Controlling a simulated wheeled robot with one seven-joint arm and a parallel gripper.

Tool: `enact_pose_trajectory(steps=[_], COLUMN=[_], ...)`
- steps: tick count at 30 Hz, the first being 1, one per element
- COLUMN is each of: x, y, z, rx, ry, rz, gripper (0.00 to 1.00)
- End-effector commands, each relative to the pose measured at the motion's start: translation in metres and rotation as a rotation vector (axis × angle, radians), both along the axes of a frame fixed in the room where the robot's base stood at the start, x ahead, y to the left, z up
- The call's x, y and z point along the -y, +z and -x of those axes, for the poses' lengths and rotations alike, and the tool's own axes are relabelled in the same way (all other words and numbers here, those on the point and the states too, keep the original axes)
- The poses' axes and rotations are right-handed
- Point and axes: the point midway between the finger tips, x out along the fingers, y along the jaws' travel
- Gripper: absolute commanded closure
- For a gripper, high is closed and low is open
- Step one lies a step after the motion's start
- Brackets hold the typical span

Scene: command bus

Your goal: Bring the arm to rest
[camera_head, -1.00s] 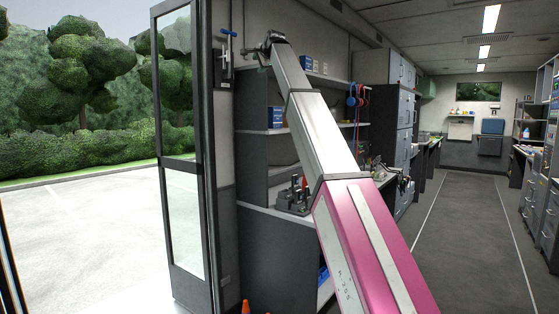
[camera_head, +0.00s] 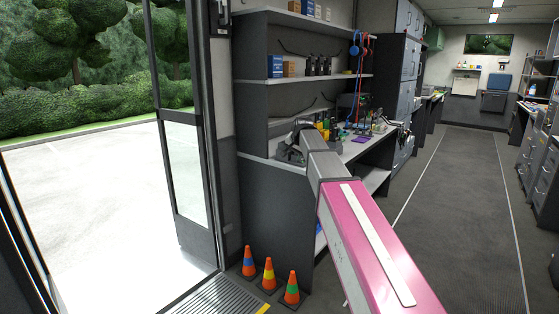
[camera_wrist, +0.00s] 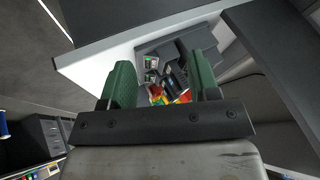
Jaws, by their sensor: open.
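My arm (camera_head: 365,235) reaches forward from the lower right in the head view, its far end low over the workbench at the left wall. In the wrist view my gripper (camera_wrist: 162,78) shows two green finger pads standing wide apart, with nothing held between them. Beyond the fingers, a grey holder (camera_wrist: 178,50) with small dark, red and yellow items sits on the bench's white top. Some of these items are hidden by the fingers. In the head view the arm's end partly covers the grey holder (camera_head: 287,153), and the fingers cannot be made out.
Shelves (camera_head: 330,75) with boxes and dark items rise above the bench. Three orange cones (camera_head: 268,275) stand on the floor by the open glass door (camera_head: 185,150). Tall grey cabinets (camera_head: 405,90) follow further back. The aisle (camera_head: 460,200) on the right is clear.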

Motion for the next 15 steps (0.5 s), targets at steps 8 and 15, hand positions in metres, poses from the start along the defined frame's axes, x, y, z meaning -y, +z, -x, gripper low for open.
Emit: enact_pose_trajectory(steps=[8,15], x=[0.046,0.08], y=[-0.136,-0.229], z=[0.097,0.189], rx=[-0.151,-0.283], ry=[0.104,0.211], rz=[0.129,0.218], gripper=[0.44,0.44])
